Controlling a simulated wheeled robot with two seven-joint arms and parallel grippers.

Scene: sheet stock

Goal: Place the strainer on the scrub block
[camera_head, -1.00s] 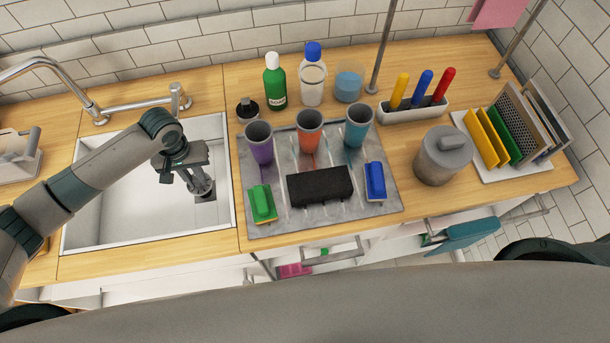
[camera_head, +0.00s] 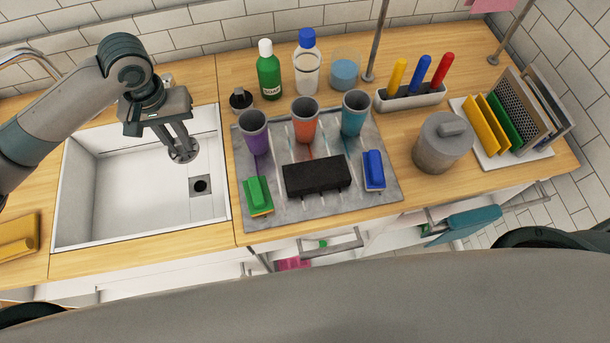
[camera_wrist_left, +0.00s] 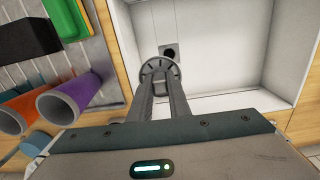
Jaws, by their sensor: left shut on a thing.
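The strainer (camera_head: 185,155) is a small round grey disc with slots. My left gripper (camera_head: 178,145) is shut on it and holds it above the sink, up and left of the drain hole. In the left wrist view the strainer (camera_wrist_left: 160,71) sits between the fingertips. The scrub block could be the black block (camera_head: 316,177) lying on the grey drain mat (camera_head: 290,212), to the right of the gripper. A green scrubber (camera_head: 258,196) and a blue scrubber (camera_head: 374,170) lie on either side of it. The right gripper is not in view.
The sink (camera_head: 120,205) has an open drain (camera_head: 201,185). Purple (camera_head: 255,140), orange (camera_head: 304,125) and teal (camera_head: 354,115) cups stand at the mat's back. A soap bottle (camera_head: 269,75) is behind them, a grey canister (camera_head: 441,145) to the right.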

